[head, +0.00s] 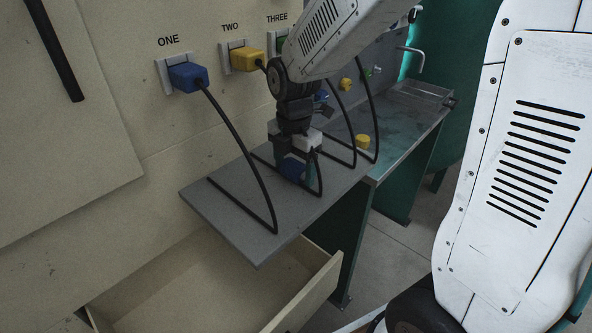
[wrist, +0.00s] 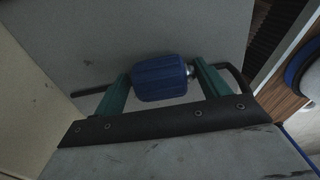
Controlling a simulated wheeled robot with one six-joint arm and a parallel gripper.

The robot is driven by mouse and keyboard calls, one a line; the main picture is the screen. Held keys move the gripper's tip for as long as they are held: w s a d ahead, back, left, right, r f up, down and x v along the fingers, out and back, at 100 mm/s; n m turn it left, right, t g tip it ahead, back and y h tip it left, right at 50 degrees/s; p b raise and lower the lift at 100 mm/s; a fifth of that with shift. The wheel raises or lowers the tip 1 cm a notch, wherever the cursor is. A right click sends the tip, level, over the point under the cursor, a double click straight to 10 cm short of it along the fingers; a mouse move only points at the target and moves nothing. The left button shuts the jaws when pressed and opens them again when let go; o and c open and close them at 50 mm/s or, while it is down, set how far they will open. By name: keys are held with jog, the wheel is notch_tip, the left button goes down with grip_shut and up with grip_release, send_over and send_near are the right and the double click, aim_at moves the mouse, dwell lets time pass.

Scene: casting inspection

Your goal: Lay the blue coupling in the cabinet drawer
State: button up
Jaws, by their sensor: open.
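A blue coupling (head: 291,170) is low over the grey shelf, partly hidden by my gripper (head: 296,172). In the wrist view the blue coupling (wrist: 160,78) is a ribbed blue cylinder with a metal tip at its right end. It lies between the green fingers of my gripper (wrist: 163,88), which are open around it. I cannot tell whether either finger touches it. The cabinet drawer (head: 318,288) is pulled open below the shelf, and the part of its inside that shows is empty.
A blue plug (head: 188,77) in socket ONE and a yellow plug (head: 247,59) in socket TWO have black cables arching down to the grey shelf (head: 235,212). More cables stand around my gripper. A yellow part (head: 362,141) sits farther back near the green bench (head: 405,115).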

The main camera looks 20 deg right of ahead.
jog(key=c, duration=1.2)
jog(key=shift+o, duration=0.2)
